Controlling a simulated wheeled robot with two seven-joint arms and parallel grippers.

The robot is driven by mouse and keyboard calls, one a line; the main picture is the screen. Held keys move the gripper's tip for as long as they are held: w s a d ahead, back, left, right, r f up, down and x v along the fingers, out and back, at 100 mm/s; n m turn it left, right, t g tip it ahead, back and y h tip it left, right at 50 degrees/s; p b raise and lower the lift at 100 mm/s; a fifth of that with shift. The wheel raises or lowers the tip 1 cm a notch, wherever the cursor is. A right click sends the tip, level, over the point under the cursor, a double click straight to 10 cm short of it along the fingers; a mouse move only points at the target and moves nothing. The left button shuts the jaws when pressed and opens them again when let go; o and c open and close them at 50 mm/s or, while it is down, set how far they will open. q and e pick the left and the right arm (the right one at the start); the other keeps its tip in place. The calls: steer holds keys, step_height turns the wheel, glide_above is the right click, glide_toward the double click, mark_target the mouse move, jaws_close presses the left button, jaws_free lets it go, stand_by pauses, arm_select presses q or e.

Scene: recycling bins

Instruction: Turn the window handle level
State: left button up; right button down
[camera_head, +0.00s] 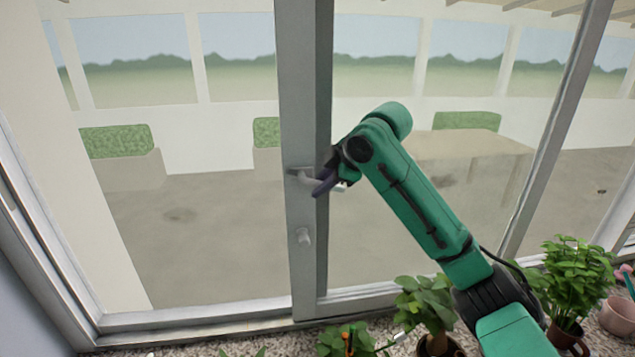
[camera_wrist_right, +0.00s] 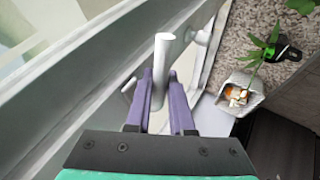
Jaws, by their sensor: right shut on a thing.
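The pale window handle (camera_head: 301,173) is on the grey middle post of the window in the head view. It runs to the right from its mount, close to level, and its far part is mostly hidden by my gripper. My right gripper (camera_head: 326,184) is at the handle with its purple fingers. In the right wrist view the handle (camera_wrist_right: 164,50) runs as a whitish bar between the two fingers of my right gripper (camera_wrist_right: 161,77), which is shut on it. My left gripper is not in view.
Potted plants (camera_head: 568,285) stand on the speckled sill along the bottom right. A small pot (camera_wrist_right: 238,95) shows in the right wrist view. Glass panes lie on both sides of the post.

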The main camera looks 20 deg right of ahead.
steer(key=shift+d+r+n+g+h, duration=0.1)
steer(key=shift+r+n+g+h, duration=0.25)
steer(key=shift+h, duration=0.55)
steer(key=c, duration=1.1)
jaws_free()
